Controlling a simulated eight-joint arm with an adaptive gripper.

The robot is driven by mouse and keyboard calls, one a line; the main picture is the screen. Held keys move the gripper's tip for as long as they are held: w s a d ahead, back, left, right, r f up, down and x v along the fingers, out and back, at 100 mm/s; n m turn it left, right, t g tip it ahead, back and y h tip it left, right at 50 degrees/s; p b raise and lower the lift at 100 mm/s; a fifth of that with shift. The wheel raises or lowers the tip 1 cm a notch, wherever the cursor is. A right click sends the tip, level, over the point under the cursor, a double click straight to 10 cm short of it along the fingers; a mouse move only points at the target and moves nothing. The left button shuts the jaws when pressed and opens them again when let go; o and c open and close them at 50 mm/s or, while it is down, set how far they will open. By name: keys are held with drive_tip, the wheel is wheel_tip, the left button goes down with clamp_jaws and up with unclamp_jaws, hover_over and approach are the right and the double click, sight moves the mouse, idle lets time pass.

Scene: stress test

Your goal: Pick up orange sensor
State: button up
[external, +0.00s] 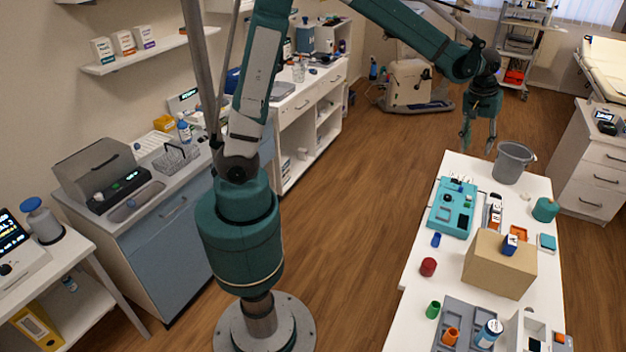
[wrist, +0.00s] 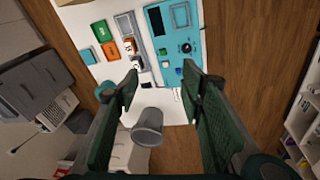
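I cannot tell for sure which orange thing is the sensor. A flat orange piece (external: 518,232) lies on the white table behind the cardboard box, and it also shows in the wrist view (wrist: 109,49). An orange rounded piece (external: 451,336) sits in the grey tray at the near end. A small orange item (external: 559,338) is at the near right edge. My gripper (external: 478,147) is open and empty, above the far left end of the table. In the wrist view its fingers (wrist: 161,80) are spread wide, with no orange piece between them.
A grey bucket (external: 513,162) stands at the table's far end, close to my gripper. A teal tray (external: 441,222) lies along the left edge. A teal cylinder (external: 545,209) stands right.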

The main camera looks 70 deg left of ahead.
drive_tip(key=w+d+f+n+g, duration=0.15)
drive_tip(key=w+d+f, duration=0.35)
drive_tip(key=w+f, duration=0.5)
drive_tip(key=n+b, duration=0.1)
hover_over(496, 218)
drive_tip(key=shift+g, duration=0.45)
wheel_tip(496, 218, down, 13)
drive_tip(key=shift+s+a+f, duration=0.1)
drive_tip(key=shift+s, duration=0.05)
drive_tip(key=shift+d+f+n, duration=0.2)
drive_tip(key=shift+f+n, duration=0.05)
drive_tip(key=shift+f, duration=0.1)
drive_tip(key=shift+f, duration=0.1)
drive_tip(key=shift+f, duration=1.2)
drive_tip(key=shift+f, duration=0.1)
drive_tip(key=shift+a+f, duration=0.1)
drive_tip(key=shift+f, duration=2.4)
